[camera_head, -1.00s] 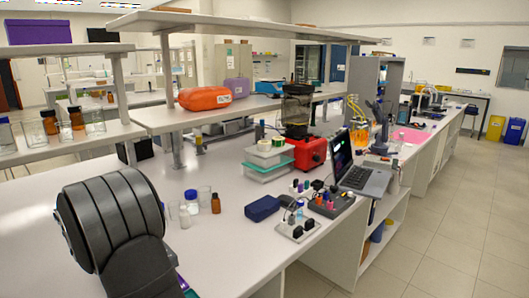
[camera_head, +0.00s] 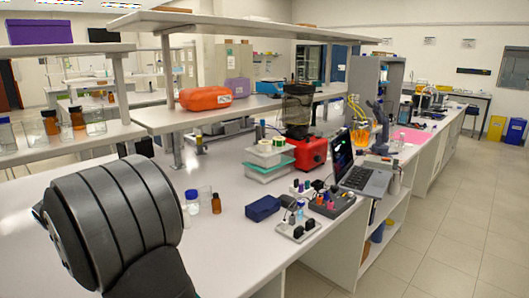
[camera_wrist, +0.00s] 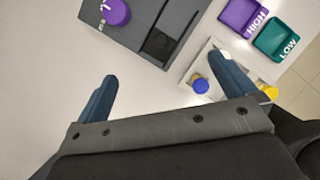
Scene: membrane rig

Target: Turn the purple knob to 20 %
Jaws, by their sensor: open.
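The purple knob (camera_wrist: 117,12) shows at the top edge of the wrist view, partly cut off by the frame. It sits on a dark grey panel (camera_wrist: 185,12) with small white marks near the knob; I cannot read its setting. My gripper (camera_wrist: 162,68) is open, with its two blue fingers wide apart and nothing between them. The knob lies beyond the fingertips, nearer the left finger, and is not touched. In the head view my arm fills the lower left; my gripper and the knob cannot be made out there.
In the wrist view, a white plate with a blue cap (camera_wrist: 200,85) and a yellow one (camera_wrist: 268,90) lies by the right finger. A purple tray marked HIGH (camera_wrist: 228,18) and a teal tray marked LOW (camera_wrist: 268,48) are at upper right. Bare white bench (camera_wrist: 40,60) is at left.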

